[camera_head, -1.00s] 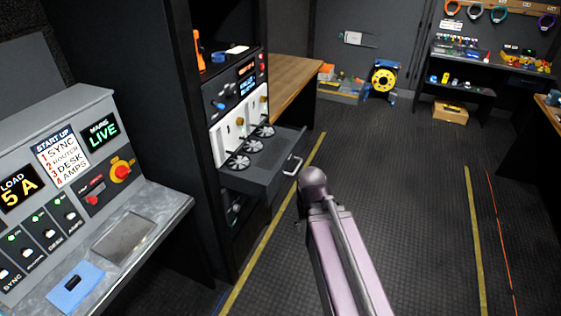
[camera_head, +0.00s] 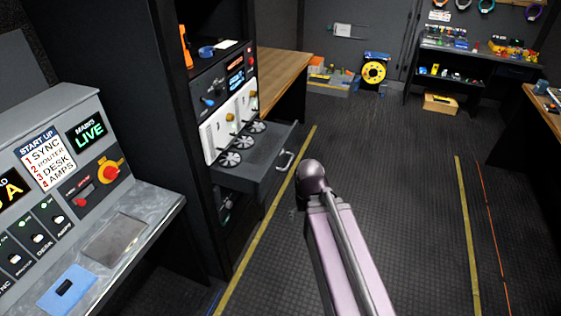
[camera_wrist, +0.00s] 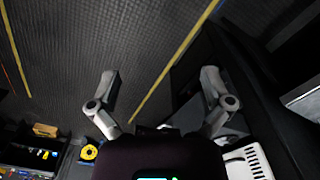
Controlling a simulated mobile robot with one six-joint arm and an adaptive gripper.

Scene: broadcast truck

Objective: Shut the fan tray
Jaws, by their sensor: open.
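The fan tray (camera_head: 262,172) is a dark drawer pulled out to the right from the black equipment rack (camera_head: 182,140) in the head view. Several round fans (camera_head: 243,142) sit in it along its rack side, and a light handle (camera_head: 284,160) is on its front. My arm reaches up the middle of the head view, apart from the tray. My gripper (camera_wrist: 163,92) shows in the wrist view with its two fingers wide apart and nothing between them. The gripper itself is hidden in the head view.
A grey control desk (camera_head: 130,215) with a blue pad (camera_head: 66,288) stands at the left. A wooden counter (camera_head: 282,75) lies behind the rack. A yellow cable reel (camera_head: 374,72) and a cardboard box (camera_head: 441,103) are at the back. The floor (camera_head: 400,190) at right is clear.

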